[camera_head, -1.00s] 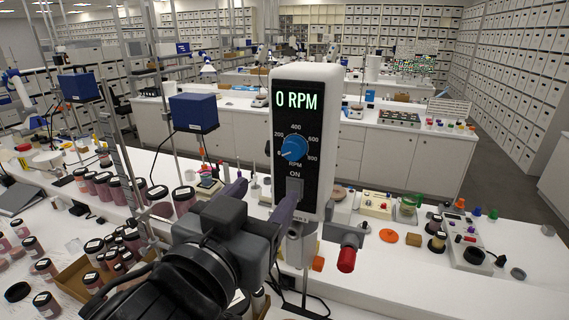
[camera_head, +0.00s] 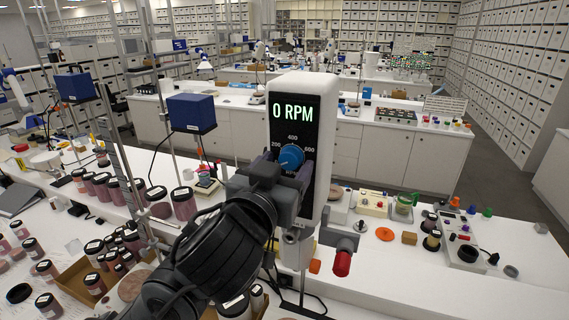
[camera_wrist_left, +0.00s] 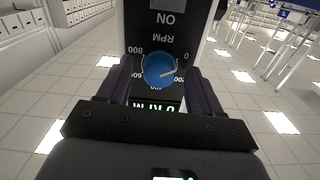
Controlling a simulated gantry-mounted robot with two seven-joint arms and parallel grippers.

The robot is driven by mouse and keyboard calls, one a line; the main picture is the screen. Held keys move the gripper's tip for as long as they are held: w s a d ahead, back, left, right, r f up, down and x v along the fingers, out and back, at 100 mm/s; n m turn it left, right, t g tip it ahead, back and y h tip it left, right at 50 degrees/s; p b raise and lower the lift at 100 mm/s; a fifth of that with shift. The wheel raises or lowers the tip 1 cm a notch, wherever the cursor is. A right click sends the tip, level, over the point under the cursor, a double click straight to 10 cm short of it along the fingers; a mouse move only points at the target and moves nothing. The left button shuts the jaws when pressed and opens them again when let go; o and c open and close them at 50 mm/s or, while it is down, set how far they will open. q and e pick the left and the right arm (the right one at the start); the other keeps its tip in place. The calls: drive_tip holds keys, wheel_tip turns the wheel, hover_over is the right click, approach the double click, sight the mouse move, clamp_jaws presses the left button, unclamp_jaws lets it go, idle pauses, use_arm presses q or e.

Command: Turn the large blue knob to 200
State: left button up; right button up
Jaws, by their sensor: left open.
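The large blue knob (camera_head: 291,157) is on the black front panel of a white upright stirrer (camera_head: 303,84). Its dial is marked from 0 to 800, and the green display (camera_head: 290,114) reads 0 RPM. In the left wrist view the panel is upside down, and the knob (camera_wrist_left: 158,68) has its white pointer line near the 0 mark. My left gripper (camera_head: 287,168) is open in front of the panel, its fingers on either side of the knob; contact is not clear. The gripper hides the lower dial and the switch in the head view. My right gripper is not in view.
A red-ended clamp (camera_head: 342,262) sticks out beside the stirrer's lower body. Metal stands with a blue box (camera_head: 192,113) rise at left. Several pigment jars (camera_head: 184,203) and a cardboard tray (camera_head: 75,283) stand on the white bench. Small lab items lie on the right.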

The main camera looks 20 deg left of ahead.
use_arm(q)
drive_tip(key=shift+w, duration=0.1)
drive_tip(key=shift+c, duration=0.4)
drive_tip(key=c, duration=1)
